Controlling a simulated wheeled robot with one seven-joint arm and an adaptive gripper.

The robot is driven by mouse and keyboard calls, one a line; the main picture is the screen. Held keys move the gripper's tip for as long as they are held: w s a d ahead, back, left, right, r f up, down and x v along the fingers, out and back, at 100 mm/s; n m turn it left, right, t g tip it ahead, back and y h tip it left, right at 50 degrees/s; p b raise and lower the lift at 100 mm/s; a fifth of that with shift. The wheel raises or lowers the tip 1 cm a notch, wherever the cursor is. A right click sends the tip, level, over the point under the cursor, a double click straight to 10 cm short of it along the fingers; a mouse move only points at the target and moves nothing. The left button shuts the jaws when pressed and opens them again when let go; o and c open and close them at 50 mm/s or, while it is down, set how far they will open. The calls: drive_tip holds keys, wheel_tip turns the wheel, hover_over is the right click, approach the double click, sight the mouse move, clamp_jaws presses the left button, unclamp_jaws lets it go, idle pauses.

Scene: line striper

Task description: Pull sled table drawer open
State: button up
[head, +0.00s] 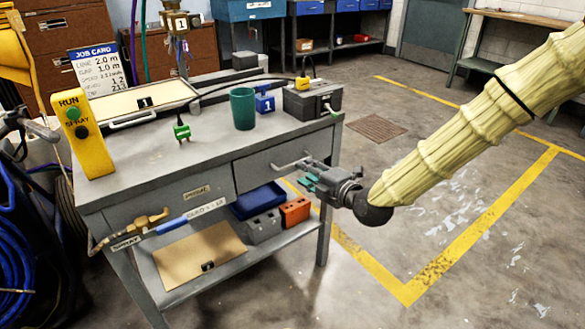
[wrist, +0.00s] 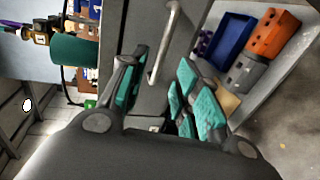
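The grey sled table (head: 140,170) has a drawer (head: 255,176) at the right of its front, which looks flush with the frame. A pale bar handle (head: 287,165) stands out from the drawer front. My gripper (head: 311,175) is at the right end of the handle, in front of the drawer. In the wrist view, the handle (wrist: 166,42) runs down between the two green-padded fingers of my gripper (wrist: 160,90), which are spread apart. The fingers do not visibly touch the handle. I cannot tell how deep the bar lies between them.
A green cup (head: 242,108), a blue block marked 1 (head: 265,104) and a grey box (head: 311,99) stand on the tabletop. The lower shelf holds a blue bin (head: 257,201) and an orange block (head: 295,211). The floor (head: 440,235) right of the table is clear.

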sight(292, 165)
drive_tip(key=b+x, duration=0.1)
drive_tip(key=x, duration=0.7)
drive_tip(key=shift+f, duration=0.1)
clamp_jaws()
